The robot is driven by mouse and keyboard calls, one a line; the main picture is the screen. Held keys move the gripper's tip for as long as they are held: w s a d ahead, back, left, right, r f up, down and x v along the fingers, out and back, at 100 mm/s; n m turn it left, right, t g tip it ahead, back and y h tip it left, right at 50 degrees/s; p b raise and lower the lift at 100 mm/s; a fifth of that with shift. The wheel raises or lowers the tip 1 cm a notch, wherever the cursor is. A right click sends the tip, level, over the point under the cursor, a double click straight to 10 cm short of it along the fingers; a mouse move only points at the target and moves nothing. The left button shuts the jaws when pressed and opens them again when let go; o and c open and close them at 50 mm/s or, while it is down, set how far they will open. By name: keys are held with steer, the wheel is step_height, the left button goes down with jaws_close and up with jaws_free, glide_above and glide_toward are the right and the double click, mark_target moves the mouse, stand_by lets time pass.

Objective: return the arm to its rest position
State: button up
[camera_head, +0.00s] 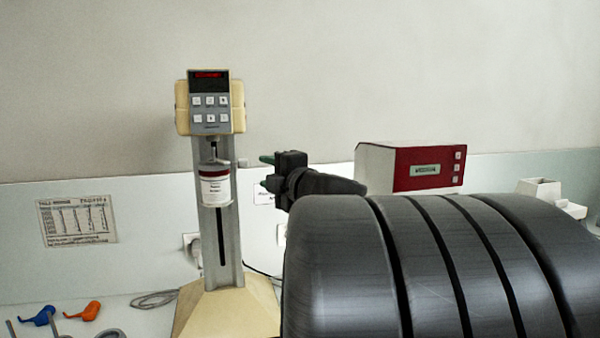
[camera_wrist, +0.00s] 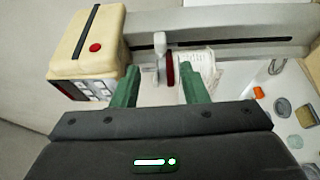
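My gripper (camera_wrist: 160,85) is open; its two green fingers stand well apart with nothing held between them. In the head view my gripper (camera_head: 267,160) is small and dark, just right of the mill, with a gap to the jar. In the wrist view the mill (camera_wrist: 88,45) lies sideways, and the jar (camera_wrist: 197,66) shows beyond the fingertips. My dark arm hides much of the lower right.
A red and white box-shaped device (camera_head: 430,168) stands at the back right, partly behind my arm. A white object (camera_head: 540,190) is farther right. Blue (camera_head: 38,316) and orange (camera_head: 88,311) small tools lie at lower left. A cable (camera_head: 155,299) lies beside the mill's base.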

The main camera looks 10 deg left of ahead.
steer(key=f+x, duration=0.1)
steer(key=x, duration=1.2)
steer(key=shift+w+a, duration=0.25)
steer(key=shift+a, duration=0.05)
steer(key=shift+f, duration=0.15)
